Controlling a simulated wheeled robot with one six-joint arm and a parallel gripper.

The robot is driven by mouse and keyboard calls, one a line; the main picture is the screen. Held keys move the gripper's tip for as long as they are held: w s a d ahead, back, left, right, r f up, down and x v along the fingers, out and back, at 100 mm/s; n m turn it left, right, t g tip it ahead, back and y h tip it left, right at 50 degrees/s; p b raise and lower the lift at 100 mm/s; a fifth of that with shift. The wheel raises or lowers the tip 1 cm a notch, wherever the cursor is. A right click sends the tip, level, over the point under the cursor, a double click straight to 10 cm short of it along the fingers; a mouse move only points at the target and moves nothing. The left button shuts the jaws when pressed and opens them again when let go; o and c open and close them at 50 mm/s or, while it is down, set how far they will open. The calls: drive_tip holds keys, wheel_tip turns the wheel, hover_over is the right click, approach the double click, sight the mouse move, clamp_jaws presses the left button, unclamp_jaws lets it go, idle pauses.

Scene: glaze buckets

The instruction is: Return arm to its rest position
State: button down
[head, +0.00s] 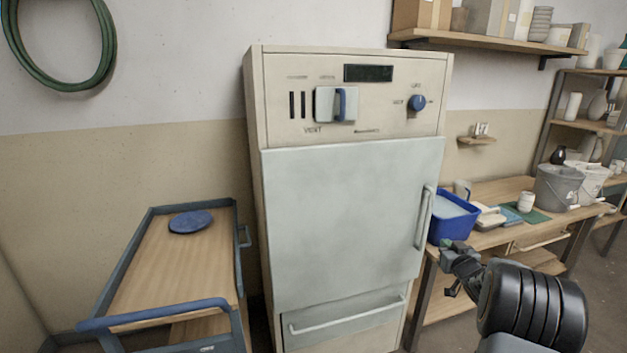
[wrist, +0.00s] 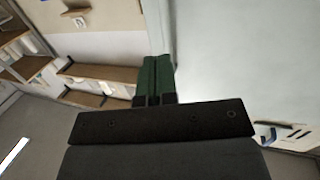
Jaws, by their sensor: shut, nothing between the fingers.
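My gripper (head: 447,244) is at the lower right of the head view, in front of the kiln-like cabinet's right side and the workbench. Its green fingers (wrist: 154,80) are together in the wrist view, with nothing between them. My gripper looks clear of the things around it, though the exact gap to the cabinet cannot be told. The pale cabinet (head: 345,220) stands in the middle with its large door shut.
A blue-framed cart (head: 135,275) with a blue disc (head: 190,221) stands left. A workbench (head: 490,190) at right holds a blue basin (head: 452,226), a grey bucket (head: 559,186) and a white cup (head: 525,201). A wall shelf (head: 480,40) hangs above.

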drive_tip(key=s+d+f+m+g+h, duration=0.2)
drive_tip(key=s+d+f+g+h, duration=0.15)
drive_tip(key=f, duration=0.35)
drive_tip(key=s+a+r+m+g+p, duration=0.1)
drive_tip(key=s+a+g+p, duration=0.2)
drive_tip(key=s+a+g, duration=0.3)
drive_tip(key=s+a+r+n+g+y+p, duration=0.1)
drive_tip(key=s+a+r+g+y+p, duration=0.1)
drive_tip(key=s+a+r+p, duration=0.5)
drive_tip(key=s+a+r+n+g+y+p, duration=0.2)
drive_tip(key=s+a+r+p, duration=0.4)
drive_tip(key=s+a+r, duration=0.8)
drive_tip(key=a+r, duration=0.1)
drive_tip(key=a, duration=0.4)
drive_tip(key=shift+s+a+r+y+p, duration=0.35)
drive_tip(key=shift+a+p, duration=0.05)
